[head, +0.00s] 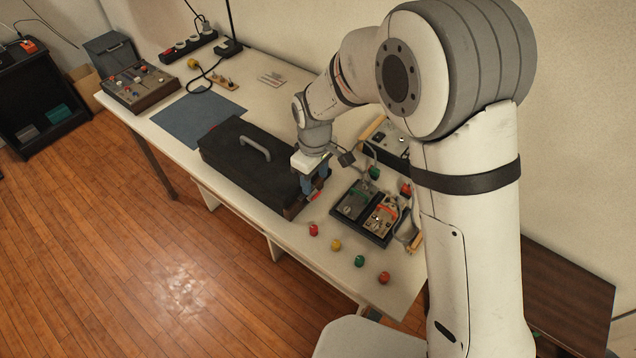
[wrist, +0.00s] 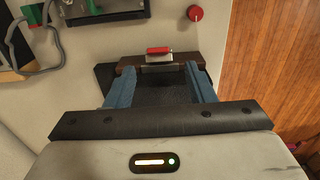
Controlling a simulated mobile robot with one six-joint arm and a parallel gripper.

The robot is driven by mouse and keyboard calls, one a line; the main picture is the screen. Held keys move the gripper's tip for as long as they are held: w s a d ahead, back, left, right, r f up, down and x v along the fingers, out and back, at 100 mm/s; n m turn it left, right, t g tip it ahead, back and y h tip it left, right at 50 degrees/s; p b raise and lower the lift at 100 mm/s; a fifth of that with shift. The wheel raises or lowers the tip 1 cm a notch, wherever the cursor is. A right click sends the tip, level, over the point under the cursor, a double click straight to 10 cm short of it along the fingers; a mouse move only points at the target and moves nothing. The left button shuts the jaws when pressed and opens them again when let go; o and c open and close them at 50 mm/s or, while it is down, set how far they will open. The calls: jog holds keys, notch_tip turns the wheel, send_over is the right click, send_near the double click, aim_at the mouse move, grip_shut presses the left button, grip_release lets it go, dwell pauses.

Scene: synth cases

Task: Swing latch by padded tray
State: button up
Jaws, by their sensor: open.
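A long black case (head: 240,152) with a grey handle lies closed on the table. A latch with a red tab (head: 313,196) is on its right end; in the wrist view the latch (wrist: 158,51) sits on the brown end edge. The padded tray (head: 358,230) is black, holds two devices, and stands just right of that end; part of it shows at the top of the wrist view (wrist: 105,17). My gripper (head: 312,186) is open above the case's latch end. In the wrist view its blue fingers (wrist: 160,70) flank the latch, with nothing held. Finger contact cannot be told.
A box with cables (head: 386,140) stands behind the tray. A blue mat (head: 195,115) and a control panel (head: 140,88) lie left.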

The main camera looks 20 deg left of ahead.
aim_at(315, 195)
jog(key=shift+w+d+f, duration=0.1)
jog(key=shift+f, duration=1.3)
jog(key=shift+w+d+f, duration=0.1)
jog(key=shift+f, duration=1.25)
jog(key=c, duration=0.8)
jog(key=shift+w+a+r+h+p, duration=0.1)
jog(key=shift+a+r+h+p, duration=0.2)
jog(key=shift+a+h+p, duration=0.35)
jog(key=shift+w+a+g+h+p, duration=0.1)
jog(key=shift+g+h+p, duration=0.2)
jog(key=shift+h+p, duration=0.15)
jog(key=shift+c, duration=1)
jog(key=shift+w+a+h, duration=0.15)
jog(key=shift+a+h, duration=0.25)
jog(key=shift+h, duration=0.3)
